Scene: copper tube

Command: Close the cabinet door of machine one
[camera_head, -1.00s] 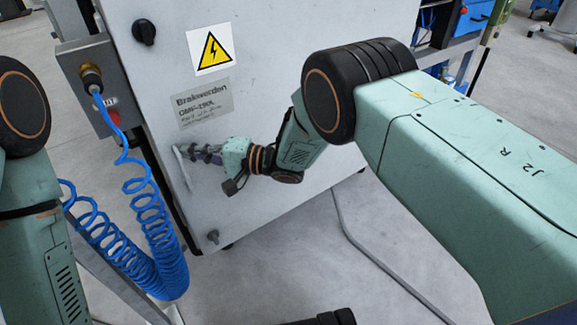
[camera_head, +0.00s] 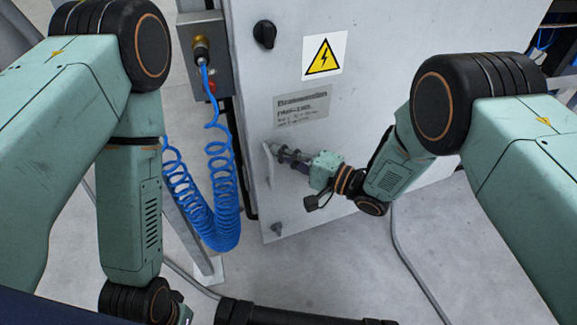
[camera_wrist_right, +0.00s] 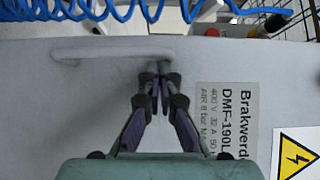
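The cabinet door (camera_head: 350,110) is a light grey panel with a yellow warning sign and a label plate. A dark strip shows along its left edge; I cannot tell how far ajar it is. A pale bar handle (camera_head: 268,166) is on its left part and also shows in the right wrist view (camera_wrist_right: 100,53). My right gripper (camera_head: 281,152) is at the handle. In the right wrist view its fingertips (camera_wrist_right: 162,82) are nearly together at the handle's right end; whether they clasp it is unclear. My left gripper's fingers are outside the head view.
A blue coiled hose (camera_head: 222,190) hangs from a grey control box (camera_head: 205,60) left of the door. A black knob (camera_head: 264,34) is at the upper left of the door. Grey floor (camera_head: 330,260) with a cable lies in front.

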